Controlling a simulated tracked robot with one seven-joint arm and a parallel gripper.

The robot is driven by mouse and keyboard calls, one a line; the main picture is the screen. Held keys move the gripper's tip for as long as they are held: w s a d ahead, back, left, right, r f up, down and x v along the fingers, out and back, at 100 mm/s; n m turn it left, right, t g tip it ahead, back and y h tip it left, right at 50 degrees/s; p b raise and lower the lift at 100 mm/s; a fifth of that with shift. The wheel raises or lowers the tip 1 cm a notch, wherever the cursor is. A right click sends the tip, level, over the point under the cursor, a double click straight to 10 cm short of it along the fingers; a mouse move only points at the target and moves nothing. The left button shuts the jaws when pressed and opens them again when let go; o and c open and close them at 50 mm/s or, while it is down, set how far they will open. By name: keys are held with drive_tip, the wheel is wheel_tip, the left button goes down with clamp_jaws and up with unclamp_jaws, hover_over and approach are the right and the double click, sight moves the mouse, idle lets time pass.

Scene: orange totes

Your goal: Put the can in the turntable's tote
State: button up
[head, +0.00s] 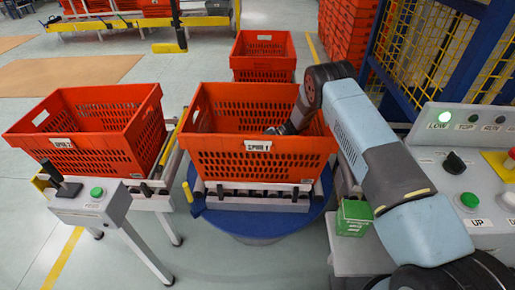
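An orange slatted tote (212,160) with a white label stands on the blue round turntable (233,222), in the middle of the head view. My arm reaches in from the right over the tote's right side. My gripper (272,130) is low inside this tote, near its back right part. Its fingertips are small and dark here, and I cannot tell whether they are open or shut. I see no can; the tote's front wall hides most of its floor.
A second orange tote (100,155) stands left on a roller stand, behind a lever-and-button panel (92,205). Another tote (263,72) is behind. A green box (352,217) sits right of the turntable, beside a control panel (470,165). Yellow mesh fencing (430,50) is at back right.

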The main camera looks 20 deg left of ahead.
drive_tip(key=shift+s+f, duration=0.1)
drive_tip(key=shift+f, duration=0.5)
drive_tip(key=o, duration=1.3)
drive_tip(key=shift+s+f, duration=0.15)
drive_tip(key=shift+s, duration=0.05)
drive_tip(key=shift+o, duration=0.2)
drive_tip(key=shift+r, duration=0.5)
drive_tip(key=v, duration=0.8)
drive_tip(key=shift+w+a+r, duration=0.1)
drive_tip(key=shift+a+r, duration=0.05)
drive_tip(key=shift+a, duration=0.05)
